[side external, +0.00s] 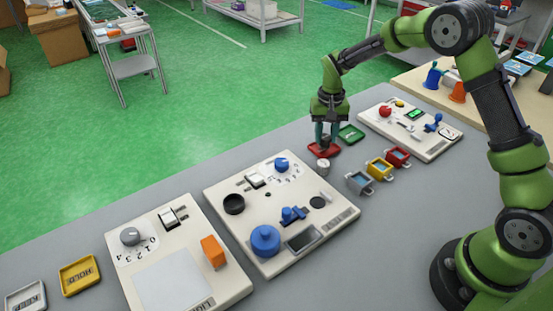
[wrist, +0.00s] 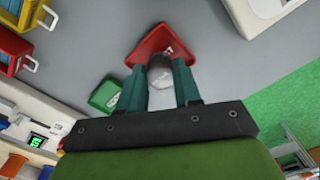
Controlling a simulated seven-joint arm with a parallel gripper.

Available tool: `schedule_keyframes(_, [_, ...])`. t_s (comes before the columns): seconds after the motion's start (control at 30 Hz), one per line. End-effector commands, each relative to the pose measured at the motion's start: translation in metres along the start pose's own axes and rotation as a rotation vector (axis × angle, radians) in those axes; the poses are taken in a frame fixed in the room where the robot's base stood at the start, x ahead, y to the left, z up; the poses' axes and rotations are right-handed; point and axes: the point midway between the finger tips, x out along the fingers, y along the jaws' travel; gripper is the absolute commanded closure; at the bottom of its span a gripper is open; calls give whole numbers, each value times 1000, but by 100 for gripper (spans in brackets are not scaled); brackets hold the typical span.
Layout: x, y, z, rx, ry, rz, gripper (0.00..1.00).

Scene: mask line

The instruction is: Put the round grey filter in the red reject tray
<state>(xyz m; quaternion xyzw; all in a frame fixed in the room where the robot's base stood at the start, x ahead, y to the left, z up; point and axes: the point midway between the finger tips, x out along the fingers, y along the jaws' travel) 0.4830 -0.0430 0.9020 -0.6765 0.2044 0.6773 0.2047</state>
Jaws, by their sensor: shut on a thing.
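My gripper (side external: 326,142) points down at the red reject tray (side external: 324,152) and is shut. In the wrist view my gripper's (wrist: 161,77) teal fingertips hold the round grey filter (wrist: 160,71) between them. The filter overlaps the near part of the red tray (wrist: 147,48) there, with the tray's pale lettering partly covered. In the side view the fingers largely hide the filter. I cannot tell whether it touches the tray floor or hangs just above it.
A small pale cylinder (side external: 323,167) stands in front of the tray. A green tray (side external: 351,134) lies close behind to the right. White control panels (side external: 330,222) lie on the grey table.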

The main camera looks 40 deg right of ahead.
Motion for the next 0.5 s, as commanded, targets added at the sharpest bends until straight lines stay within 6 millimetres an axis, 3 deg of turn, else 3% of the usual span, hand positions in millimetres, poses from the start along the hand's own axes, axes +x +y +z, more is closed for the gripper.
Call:
schedule_keyframes(0.4, [10, 0, 0, 1, 1, 0, 95])
schedule_keyframes(0.43, [11, 0, 0, 1, 1, 0, 65])
schedule_keyframes(0.5, [10, 0, 0, 1, 1, 0, 55])
